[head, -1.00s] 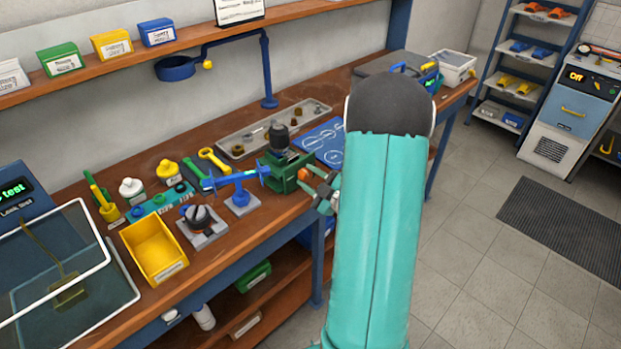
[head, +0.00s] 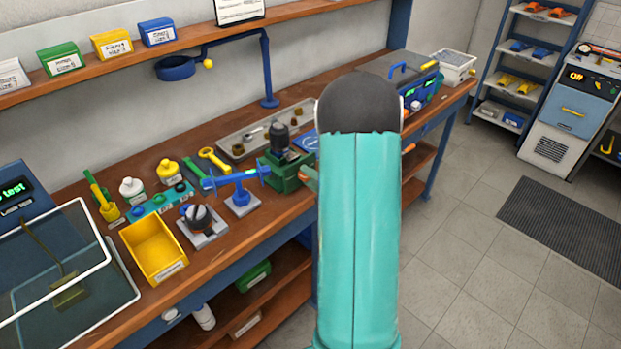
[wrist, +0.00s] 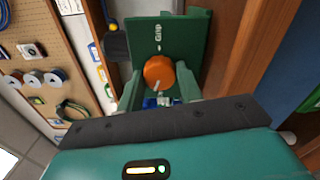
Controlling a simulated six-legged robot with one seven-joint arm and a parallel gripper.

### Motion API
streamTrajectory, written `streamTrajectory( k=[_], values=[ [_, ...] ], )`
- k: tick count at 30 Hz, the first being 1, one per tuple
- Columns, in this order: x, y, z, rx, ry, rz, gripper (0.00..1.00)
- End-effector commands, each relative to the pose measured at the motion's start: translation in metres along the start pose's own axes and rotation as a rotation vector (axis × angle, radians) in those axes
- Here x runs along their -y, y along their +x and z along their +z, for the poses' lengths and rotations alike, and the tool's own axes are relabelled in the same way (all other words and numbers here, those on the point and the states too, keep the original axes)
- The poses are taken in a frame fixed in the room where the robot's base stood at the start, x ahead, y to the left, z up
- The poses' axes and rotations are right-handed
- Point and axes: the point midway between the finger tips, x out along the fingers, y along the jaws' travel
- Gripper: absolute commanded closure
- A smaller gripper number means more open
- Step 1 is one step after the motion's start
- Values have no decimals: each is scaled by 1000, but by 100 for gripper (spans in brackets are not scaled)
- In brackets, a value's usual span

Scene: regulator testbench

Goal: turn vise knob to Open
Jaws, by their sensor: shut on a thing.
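The green vise (head: 287,174) stands at the front edge of the bench and clamps a dark cylindrical part (head: 279,138). In the wrist view its green face (wrist: 186,32) carries the word "Grip". Below that word is the round orange vise knob (wrist: 158,71), with a pale pointer mark on its lower side, away from "Grip". My gripper (wrist: 160,84) is shut on the knob, with one pale green finger on each side. No "Open" label is readable. In the head view my arm hides most of the gripper.
A grey tray (head: 240,148) lies behind the vise.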

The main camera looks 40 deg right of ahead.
Motion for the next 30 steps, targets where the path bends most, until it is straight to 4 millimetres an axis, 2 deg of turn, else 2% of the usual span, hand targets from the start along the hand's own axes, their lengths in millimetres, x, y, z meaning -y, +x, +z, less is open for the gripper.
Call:
streamTrajectory(
  k=[6, 15, 30],
  values=[
    [0, 0, 0, -1, -183, 2, 87],
    [0, 0, 0, 0, -350, 1, 87],
    [1, 0, 0, -1, -408, 0, 87]
  ],
)
